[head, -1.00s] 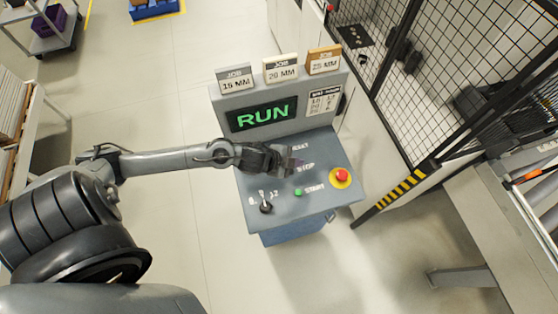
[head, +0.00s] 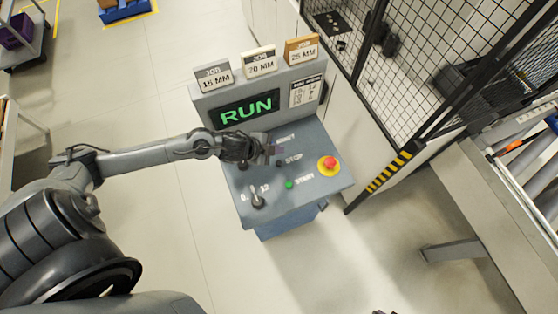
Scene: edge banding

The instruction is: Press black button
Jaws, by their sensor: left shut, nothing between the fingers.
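The grey control console (head: 325,187) stands in the middle of the head view, with a screen (head: 247,110) that reads RUN in green. A small dark button (head: 279,163) shows beside the STOP label. A green button (head: 289,184) sits beside START, and a red mushroom button (head: 328,163) on a yellow base is to the right. My left gripper (head: 272,150) is shut and empty over the upper part of the panel, just above the dark button in the picture. It hides the spot beside the RESET label. I cannot tell whether it touches the panel.
A black-handled selector switch (head: 257,200) stands at the panel's lower left. Job blocks (head: 260,62) line the console top. A mesh fence (head: 420,80) and a striped yellow-black bar (head: 390,172) are to the right. A small dark piece at the bottom edge is unclear.

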